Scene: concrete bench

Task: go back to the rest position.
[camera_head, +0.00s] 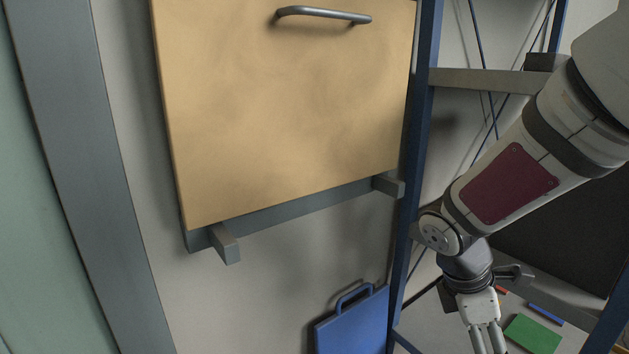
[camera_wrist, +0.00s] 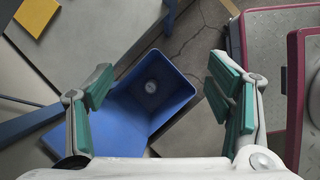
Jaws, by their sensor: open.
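My gripper (camera_head: 489,343) hangs at the lower right of the head view, pointing down, with its fingertips near the bottom edge of the picture. In the wrist view my gripper (camera_wrist: 162,90) is open, with its two green-padded fingers wide apart and nothing between them. A blue open-topped bin (camera_wrist: 178,88) lies beyond and below the fingers, apart from them. A small round mark shows inside it.
A tan panel (camera_head: 285,120) with a grey handle (camera_head: 325,14) sits on wall brackets. A blue board-like thing with a handle (camera_head: 350,325) stands below. A blue-framed shelf (camera_head: 413,170) stands close to my arm. A green flat piece (camera_head: 533,335) lies behind my gripper. Maroon-edged framing (camera_wrist: 296,80) is at right.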

